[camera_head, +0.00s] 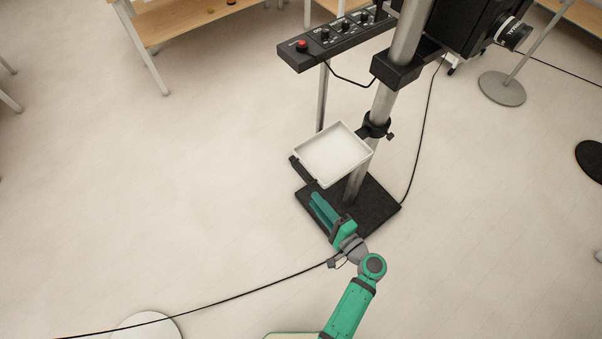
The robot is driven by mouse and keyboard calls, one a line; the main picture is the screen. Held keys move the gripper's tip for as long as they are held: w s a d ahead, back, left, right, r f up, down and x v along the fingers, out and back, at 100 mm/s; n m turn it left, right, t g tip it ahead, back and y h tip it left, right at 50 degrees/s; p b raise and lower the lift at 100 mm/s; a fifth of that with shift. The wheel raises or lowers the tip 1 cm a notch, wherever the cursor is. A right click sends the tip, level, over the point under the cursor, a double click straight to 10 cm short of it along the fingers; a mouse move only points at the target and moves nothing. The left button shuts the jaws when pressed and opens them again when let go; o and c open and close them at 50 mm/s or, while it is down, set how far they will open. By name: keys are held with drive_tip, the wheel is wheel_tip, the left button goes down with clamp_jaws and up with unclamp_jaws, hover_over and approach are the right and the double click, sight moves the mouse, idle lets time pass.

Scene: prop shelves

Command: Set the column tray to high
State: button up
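The column tray (335,152) is a shallow white tray on the metal column (358,178). A black clamp collar (376,126) with a side knob (390,137) sits at its right on the column. The tray is low on the column, above the black base plate (381,207) and well below the upper black bracket (396,71). My gripper (320,206) is green and is just below the tray's front edge in the picture, apart from the collar. Its fingers look close together, but their gap is not clear from this angle.
A black control panel (335,35) with a red button (301,44) and several knobs is beside the column's upper part. A camera-like black box (470,25) is at the upper right. Cables cross the floor. Wooden benches (185,18) stand behind. Floor at left is clear.

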sight(294, 166)
drive_tip(key=shift+t+y, duration=0.3)
drive_tip(key=shift+y, duration=0.2)
drive_tip(key=x, duration=0.3)
drive_tip(key=r+x, duration=0.1)
drive_tip(key=x, duration=0.3)
drive_tip(key=w+d+r+x, duration=0.1)
drive_tip(key=x, duration=0.3)
drive_tip(key=shift+r, duration=0.2)
drive_tip(key=shift+c, duration=0.2)
clamp_jaws()
